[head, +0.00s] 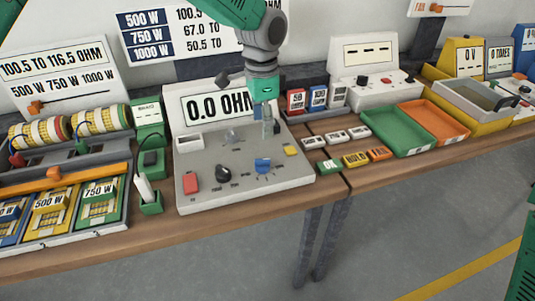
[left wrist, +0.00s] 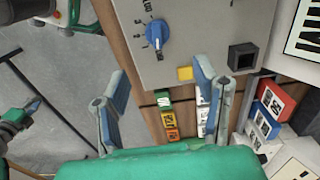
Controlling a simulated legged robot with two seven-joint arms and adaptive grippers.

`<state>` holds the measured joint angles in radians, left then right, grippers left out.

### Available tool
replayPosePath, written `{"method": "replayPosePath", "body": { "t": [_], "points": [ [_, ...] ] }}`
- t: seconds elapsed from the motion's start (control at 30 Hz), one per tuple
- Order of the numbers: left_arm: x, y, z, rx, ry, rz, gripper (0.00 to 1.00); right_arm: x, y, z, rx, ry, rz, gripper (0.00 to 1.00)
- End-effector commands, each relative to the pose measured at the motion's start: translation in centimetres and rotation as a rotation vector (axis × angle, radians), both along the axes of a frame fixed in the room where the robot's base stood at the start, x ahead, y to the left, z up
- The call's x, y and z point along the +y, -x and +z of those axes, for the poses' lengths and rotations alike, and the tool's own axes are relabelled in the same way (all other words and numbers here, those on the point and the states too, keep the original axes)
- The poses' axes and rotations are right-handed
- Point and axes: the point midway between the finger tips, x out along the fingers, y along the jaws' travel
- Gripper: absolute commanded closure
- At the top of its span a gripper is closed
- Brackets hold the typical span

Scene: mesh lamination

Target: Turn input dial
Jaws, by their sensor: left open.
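A grey sloped console (head: 190,157) with a 0.0 OHM display carries a black dial (head: 223,173), a blue dial (head: 263,165) and a grey knob (head: 232,136). Their labels are too small to read, so I cannot tell which is the input dial. The blue dial also shows near the top of the left wrist view (left wrist: 158,33). My left gripper (head: 268,127) is open and empty above the console's right part, apart from the dials. Its two fingers show in the left wrist view (left wrist: 162,98). What looks like part of my right gripper (left wrist: 28,112) is at that view's left edge.
The console has a red button (head: 190,183) and a yellow button (head: 291,150). A green holder (head: 152,204) stands left. OK, HOLD and other label blocks (head: 355,159), a green tray (head: 392,132) and an orange tray (head: 437,122) lie right.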

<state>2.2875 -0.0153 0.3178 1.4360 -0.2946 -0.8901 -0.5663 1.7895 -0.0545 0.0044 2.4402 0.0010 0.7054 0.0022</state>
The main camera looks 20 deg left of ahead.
Motion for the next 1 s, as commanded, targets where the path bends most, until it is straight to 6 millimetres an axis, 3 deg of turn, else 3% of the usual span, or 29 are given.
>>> {"method": "replayPosePath", "body": {
  "t": [0.5, 0.73, 1.0],
  "points": [
    [-0.1, 0.0, -10.4, 0.005, -0.002, -0.001, 0.44, 0.0, 0.0, 0.2, 0.001, 0.000, 0.000, 1.00],
    [-0.1, -0.1, -12.7, 0.003, -0.002, 0.001, 0.44, 0.0, 0.0, 0.3, 0.001, 0.000, 0.000, 1.00],
    [0.0, -0.1, -13.1, 0.003, -0.002, 0.001, 0.44, 0.0, 0.0, 0.3, 0.001, 0.000, 0.000, 1.00]
  ]
}}
